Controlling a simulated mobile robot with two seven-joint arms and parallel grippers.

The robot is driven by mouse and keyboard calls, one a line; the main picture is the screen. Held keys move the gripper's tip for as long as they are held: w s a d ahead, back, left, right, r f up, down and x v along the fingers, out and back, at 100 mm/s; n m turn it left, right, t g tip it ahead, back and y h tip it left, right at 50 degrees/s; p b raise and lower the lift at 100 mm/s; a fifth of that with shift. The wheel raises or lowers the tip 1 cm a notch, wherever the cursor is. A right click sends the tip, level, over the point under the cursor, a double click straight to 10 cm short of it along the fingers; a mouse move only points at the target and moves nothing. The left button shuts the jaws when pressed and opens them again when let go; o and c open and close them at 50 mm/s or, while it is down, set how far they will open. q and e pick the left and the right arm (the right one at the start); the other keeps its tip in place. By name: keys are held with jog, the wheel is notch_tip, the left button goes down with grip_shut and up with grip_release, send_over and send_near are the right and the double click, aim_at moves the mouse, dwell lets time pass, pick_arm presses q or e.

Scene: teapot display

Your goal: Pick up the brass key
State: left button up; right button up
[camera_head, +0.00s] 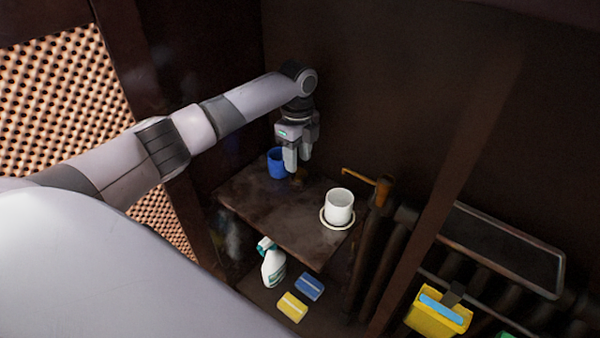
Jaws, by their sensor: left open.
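My left gripper (299,168) points down over the back of a small dark shelf top (270,215). Its fingers are open, with a narrow gap between them. A small, dim yellowish spot (299,178) shows just below the fingertips. It may be the brass key, but it is too small and dark to be sure. I cannot tell whether the fingers touch it. My right gripper is not in view.
A blue cup (275,162) stands close left of the fingers. A white cup (339,204) on a saucer (325,223) stands at the right. An orange-brown bar (357,175) is behind it. A spray bottle (272,266), yellow sponge (292,307) and blue sponge (310,287) are lower down.

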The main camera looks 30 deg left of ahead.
aim_at(298, 167)
pick_arm(q)
notch_tip(298, 167, down, 4)
jog(key=shift+w+f+b, duration=0.1)
jog(key=shift+b, duration=0.6)
jog(key=shift+a+f, duration=0.1)
jog(key=shift+f, duration=0.15)
grip_shut()
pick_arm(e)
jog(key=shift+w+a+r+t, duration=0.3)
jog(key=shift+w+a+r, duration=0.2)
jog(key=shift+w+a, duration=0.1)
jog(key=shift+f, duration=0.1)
